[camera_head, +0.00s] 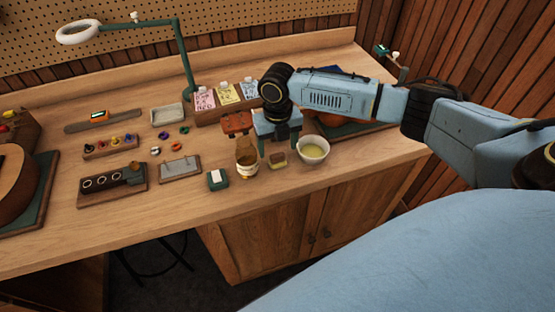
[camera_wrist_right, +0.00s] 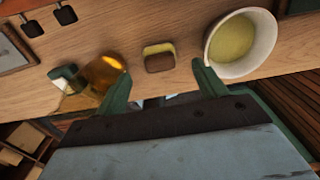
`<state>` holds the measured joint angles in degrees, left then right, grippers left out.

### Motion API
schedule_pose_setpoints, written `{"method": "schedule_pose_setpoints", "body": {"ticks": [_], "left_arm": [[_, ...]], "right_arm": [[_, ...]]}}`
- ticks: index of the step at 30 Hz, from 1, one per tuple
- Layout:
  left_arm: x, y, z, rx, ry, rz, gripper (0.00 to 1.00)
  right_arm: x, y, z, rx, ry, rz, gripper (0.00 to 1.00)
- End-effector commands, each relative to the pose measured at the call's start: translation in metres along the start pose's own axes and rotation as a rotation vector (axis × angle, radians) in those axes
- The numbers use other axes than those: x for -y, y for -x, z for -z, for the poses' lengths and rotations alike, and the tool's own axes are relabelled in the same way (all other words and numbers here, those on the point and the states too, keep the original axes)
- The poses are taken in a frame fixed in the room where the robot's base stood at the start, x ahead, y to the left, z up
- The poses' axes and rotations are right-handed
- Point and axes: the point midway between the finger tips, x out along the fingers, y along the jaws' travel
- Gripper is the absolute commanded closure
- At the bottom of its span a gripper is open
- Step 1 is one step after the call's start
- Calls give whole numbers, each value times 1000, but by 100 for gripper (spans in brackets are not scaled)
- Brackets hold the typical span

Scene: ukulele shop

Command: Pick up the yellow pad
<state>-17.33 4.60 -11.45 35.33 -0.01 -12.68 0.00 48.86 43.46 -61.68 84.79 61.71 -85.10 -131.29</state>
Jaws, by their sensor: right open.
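The yellow pad (camera_head: 278,159) is a small block with a brown part and a yellow layer, lying on the wooden bench between an amber jar and a white bowl. It also shows in the right wrist view (camera_wrist_right: 159,58), just ahead of the fingertips and between their lines. My right gripper (camera_head: 279,143) points down over the bench by the pad, its green fingers apart and nothing between them. The fingers also show in the right wrist view (camera_wrist_right: 161,75). In the head view I cannot tell how far above the pad they are. My left gripper is not in view.
The white bowl (camera_head: 313,151) with yellowish contents stands close right of the pad. The amber jar (camera_head: 246,164) stands close left, with a green-and-white box (camera_head: 217,179) beyond it. A green lamp (camera_head: 186,70) and seed-packet-like cards (camera_head: 228,93) stand behind. The bench's front edge is near.

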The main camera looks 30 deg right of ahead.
Motion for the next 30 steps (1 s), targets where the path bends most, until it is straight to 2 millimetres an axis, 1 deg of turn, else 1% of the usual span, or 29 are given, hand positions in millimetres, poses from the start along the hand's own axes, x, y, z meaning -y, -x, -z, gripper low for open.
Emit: {"method": "schedule_pose_setpoints", "body": {"ticks": [1, 3, 6, 9, 12, 17, 20, 28, 30], "left_arm": [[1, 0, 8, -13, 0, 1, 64], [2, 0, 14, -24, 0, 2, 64], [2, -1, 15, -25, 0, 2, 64], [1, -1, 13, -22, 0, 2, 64], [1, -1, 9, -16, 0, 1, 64], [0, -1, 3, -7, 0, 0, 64], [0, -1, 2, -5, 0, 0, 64], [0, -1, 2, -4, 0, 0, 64], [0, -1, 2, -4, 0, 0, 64]], "right_arm": [[0, -8, 1, -4, 0, 2, 29], [0, -21, 2, -5, 1, 3, 29], [0, -35, 1, -4, 0, 1, 29], [0, -44, 1, -2, 0, 1, 29], [0, -47, 1, -2, 2, 2, 29], [0, -47, 1, -1, 2, 1, 29], [0, -47, 1, -1, 1, 1, 41], [0, -46, 1, -1, 1, 1, 76], [0, -46, 1, -1, 1, 1, 77]]}}
